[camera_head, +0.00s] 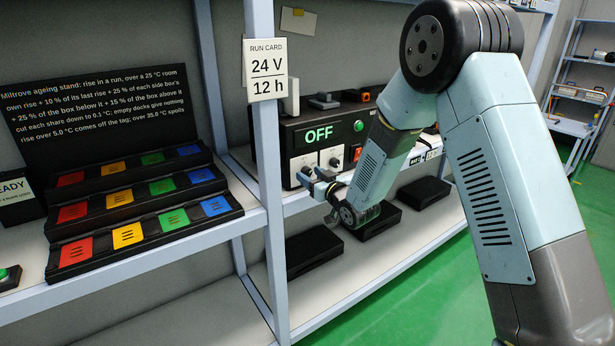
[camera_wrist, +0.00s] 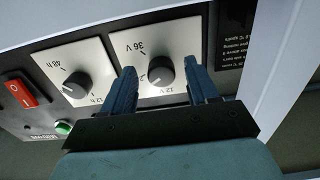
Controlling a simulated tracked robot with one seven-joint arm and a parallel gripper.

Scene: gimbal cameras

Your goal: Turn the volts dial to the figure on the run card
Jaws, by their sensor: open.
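The run card (camera_head: 266,68) hangs on the rack post in the head view and reads 24 V and 12 h. The black power unit (camera_head: 290,132) behind it shows OFF. The volts dial (camera_wrist: 160,71), a dark round knob on a white plate, is in the wrist view. I read 36 V and 12 V on its plate; another mark is partly hidden. I cannot tell exactly where its pointer stands. My gripper (camera_wrist: 160,72) is open, its blue fingers on either side of the knob in the picture. I cannot tell whether they touch it. It also shows in the head view (camera_head: 312,180).
The hours dial (camera_wrist: 76,88) sits beside the volts dial, with a red rocker switch (camera_wrist: 18,93) and green button (camera_wrist: 64,127) beyond. A rack post (camera_wrist: 275,60) stands close on the other side. Coloured docks (camera_head: 140,205) fill the left shelf; black boxes (camera_head: 313,247) lie below.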

